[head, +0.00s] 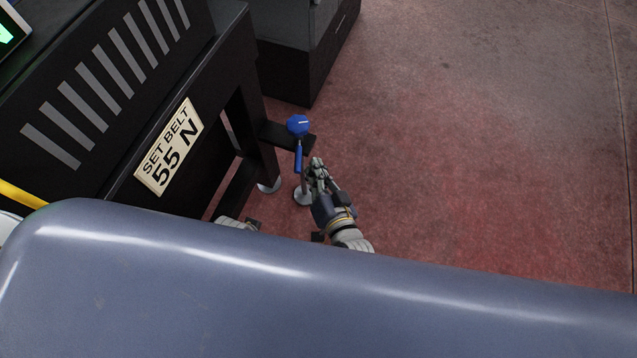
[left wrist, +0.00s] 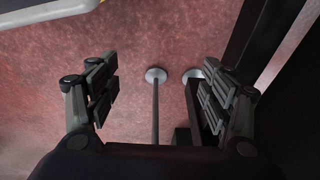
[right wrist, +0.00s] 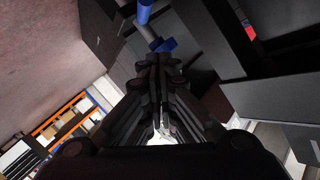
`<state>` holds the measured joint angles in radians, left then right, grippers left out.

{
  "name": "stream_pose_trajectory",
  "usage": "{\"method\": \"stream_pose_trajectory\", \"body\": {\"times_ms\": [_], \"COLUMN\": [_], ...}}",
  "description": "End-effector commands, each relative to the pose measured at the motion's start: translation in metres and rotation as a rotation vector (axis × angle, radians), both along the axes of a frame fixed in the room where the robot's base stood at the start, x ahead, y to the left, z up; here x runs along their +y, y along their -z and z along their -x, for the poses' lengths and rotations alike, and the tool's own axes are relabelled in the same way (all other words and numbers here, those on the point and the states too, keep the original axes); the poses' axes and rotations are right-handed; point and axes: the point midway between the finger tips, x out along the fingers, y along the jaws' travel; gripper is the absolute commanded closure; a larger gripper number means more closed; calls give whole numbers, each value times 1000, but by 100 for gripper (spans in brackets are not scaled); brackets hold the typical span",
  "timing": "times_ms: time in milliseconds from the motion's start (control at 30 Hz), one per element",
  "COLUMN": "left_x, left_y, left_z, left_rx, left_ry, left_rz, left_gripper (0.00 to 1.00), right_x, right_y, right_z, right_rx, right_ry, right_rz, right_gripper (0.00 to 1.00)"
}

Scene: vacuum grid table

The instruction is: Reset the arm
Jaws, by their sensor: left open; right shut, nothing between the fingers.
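My right gripper (head: 317,172) is shut and empty, just right of and below a blue knob (head: 298,125) with a blue lever (head: 298,160) hanging from it. In the right wrist view the shut fingers (right wrist: 160,65) point toward a blue rod (right wrist: 145,12) and a blue end piece (right wrist: 166,45) beyond them; I cannot tell if they touch. My left gripper (left wrist: 158,98) is open, with nothing gripped; a thin dark post (left wrist: 156,110) shows in the gap between its fingers. In the head view only a small part of the left arm shows; the rest is hidden.
A black machine frame with a sign (head: 169,147) reading "SET BELT 55 N" stands at left. A dark cabinet (head: 290,60) stands behind. Round feet (left wrist: 157,75) rest on the reddish floor (head: 480,150), which is clear at right. Orange shelving (right wrist: 60,122) shows in the right wrist view.

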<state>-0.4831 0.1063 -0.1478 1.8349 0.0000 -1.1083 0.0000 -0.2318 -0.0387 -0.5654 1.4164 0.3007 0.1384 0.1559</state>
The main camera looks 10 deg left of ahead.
Motion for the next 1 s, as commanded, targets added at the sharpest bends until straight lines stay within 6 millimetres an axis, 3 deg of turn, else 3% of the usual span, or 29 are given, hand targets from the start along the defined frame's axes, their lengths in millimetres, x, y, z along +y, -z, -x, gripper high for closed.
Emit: {"method": "stream_pose_trajectory", "body": {"times_ms": [100,300,667,833,1000], "left_x": [0,1,1,1,1], "left_y": [14,29,33,33,33], "left_z": [5,10,11,11,11], "left_rx": [11,17,18,18,18], "left_ry": [1,3,3,3,3], "left_rz": [-1,-2,-1,-1,-1], "left_gripper": [26,26,26,26,26], "right_x": [-7,-13,-16,-40,-103], "right_y": [-5,-9,-7,27,89], "right_z": [21,41,46,50,71], "right_rx": [2,0,6,102,317], "right_ry": [-1,-1,-3,-30,-76], "right_rz": [2,2,11,136,382], "right_gripper": [100,100,100,100,100]}}
